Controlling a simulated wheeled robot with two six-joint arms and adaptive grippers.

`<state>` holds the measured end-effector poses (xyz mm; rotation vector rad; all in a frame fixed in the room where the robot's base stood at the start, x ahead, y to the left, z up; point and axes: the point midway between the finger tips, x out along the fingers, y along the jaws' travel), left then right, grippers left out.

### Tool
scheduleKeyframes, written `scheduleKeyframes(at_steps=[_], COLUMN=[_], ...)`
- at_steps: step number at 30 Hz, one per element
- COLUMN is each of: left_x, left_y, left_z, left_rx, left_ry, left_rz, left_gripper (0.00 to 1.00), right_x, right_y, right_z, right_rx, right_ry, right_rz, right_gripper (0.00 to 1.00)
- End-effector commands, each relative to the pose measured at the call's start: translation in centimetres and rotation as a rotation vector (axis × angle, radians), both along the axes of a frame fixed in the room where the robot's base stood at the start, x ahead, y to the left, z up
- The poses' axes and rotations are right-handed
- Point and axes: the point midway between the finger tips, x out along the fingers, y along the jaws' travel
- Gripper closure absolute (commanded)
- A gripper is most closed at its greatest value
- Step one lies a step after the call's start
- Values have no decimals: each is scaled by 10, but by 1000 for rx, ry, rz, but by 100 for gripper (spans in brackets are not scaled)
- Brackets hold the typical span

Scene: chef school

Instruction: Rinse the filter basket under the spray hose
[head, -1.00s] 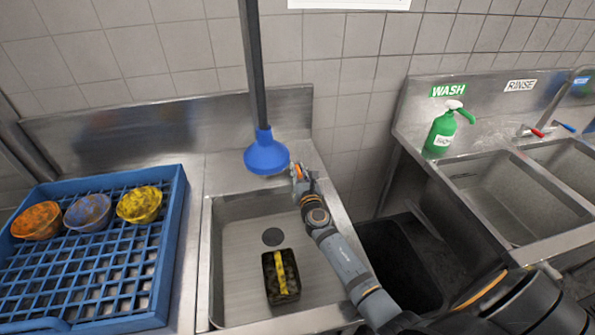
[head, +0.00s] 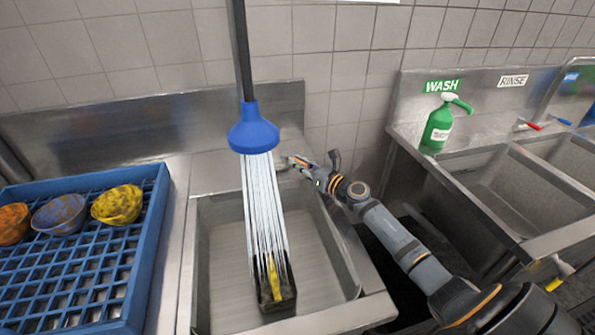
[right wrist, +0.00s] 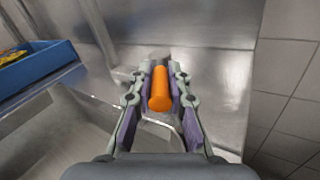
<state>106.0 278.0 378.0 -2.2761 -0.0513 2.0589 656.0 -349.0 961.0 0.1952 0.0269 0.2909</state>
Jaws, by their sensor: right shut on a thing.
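The filter basket (head: 275,290) is a dark box with a yellow stripe. It sits in the near part of the sink basin (head: 225,255). The blue spray head (head: 253,130) hangs from a dark hose above the basin. White water streams (head: 262,205) run from it down onto the basket and partly hide its top. My right gripper (head: 298,163) is at the sink's back right rim, beside the spray head. In the right wrist view it is shut on an orange cylindrical handle (right wrist: 160,90). My left gripper is not in view.
A blue rack (head: 150,255) with orange, blue and yellow bowls (head: 118,205) stands left of the sink. A green soap bottle (head: 438,128) stands at the right sink unit under a WASH sign (head: 442,86). A dark gap separates the two units.

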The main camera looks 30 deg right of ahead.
Motion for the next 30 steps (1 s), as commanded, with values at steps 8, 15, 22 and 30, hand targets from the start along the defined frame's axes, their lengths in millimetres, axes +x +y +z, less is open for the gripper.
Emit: scheduleKeyframes(at_steps=[8,15,22,30], left_x=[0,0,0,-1], left_y=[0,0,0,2], left_z=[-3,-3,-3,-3], left_rx=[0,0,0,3], left_ry=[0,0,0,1], left_rz=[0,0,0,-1], left_gripper=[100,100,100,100], right_x=[0,0,0,0], right_y=[-1,-1,-1,-1], right_z=[1,1,1,6], right_rx=[0,0,0,-3], right_ry=[1,1,1,0], right_rz=[14,12,14,14], right_gripper=[100,78,60,60])
